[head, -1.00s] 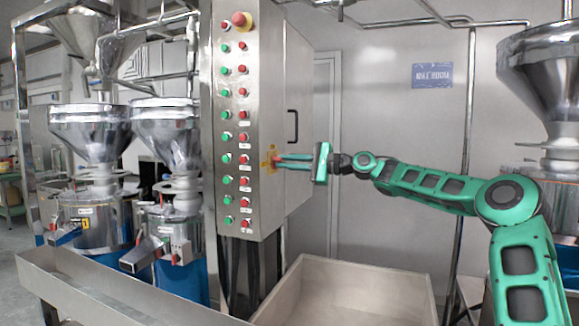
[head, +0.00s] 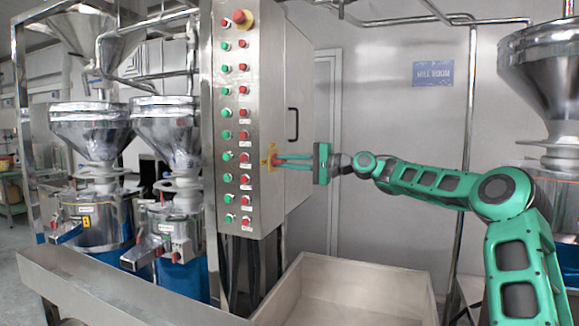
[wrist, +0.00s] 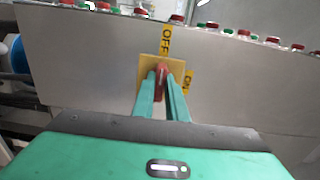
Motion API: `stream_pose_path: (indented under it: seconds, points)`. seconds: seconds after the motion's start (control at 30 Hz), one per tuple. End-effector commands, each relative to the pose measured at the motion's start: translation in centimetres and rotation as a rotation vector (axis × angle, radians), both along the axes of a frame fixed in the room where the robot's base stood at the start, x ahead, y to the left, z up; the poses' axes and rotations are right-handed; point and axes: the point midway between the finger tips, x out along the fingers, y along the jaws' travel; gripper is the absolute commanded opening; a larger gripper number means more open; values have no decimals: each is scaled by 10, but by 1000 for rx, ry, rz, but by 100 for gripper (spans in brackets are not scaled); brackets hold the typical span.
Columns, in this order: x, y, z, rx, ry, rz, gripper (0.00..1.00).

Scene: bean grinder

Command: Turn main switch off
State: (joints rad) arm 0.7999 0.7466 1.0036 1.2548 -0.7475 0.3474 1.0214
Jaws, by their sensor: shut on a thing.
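The main switch is a red handle (wrist: 161,74) on a yellow plate (wrist: 147,68), on the side of the steel control cabinet (head: 290,80). My gripper (head: 279,160) reaches it from the right. Its two green fingers are shut on the red handle, one on each side, as the wrist view shows. In that view a yellow OFF label (wrist: 165,39) lies above the plate and a yellow ON label (wrist: 188,80) to its right. The handle stands nearly upright in the wrist picture, toward the OFF label. The fingers hide part of the handle.
Green and red push buttons (head: 242,91) line the cabinet front, with a larger red knob (head: 241,18) at the top. A black door handle (head: 294,123) is above my gripper. An open bin (head: 350,265) stands below. Steel hoppers (head: 165,125) stand left.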

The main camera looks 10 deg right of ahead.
Motion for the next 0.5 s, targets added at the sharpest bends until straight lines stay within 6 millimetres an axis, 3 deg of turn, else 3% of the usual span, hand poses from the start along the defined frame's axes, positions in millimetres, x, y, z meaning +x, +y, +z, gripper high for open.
stream_pose_path:
  seconds: [0.33,0.37,0.4,0.5]
  points:
    - [-1,4,-4,-5,6,8,0]
    - [-1,4,-4,-5,6,8,20]
    - [-1,3,-4,-5,6,7,29]
    - [-1,2,-3,-4,4,5,31]
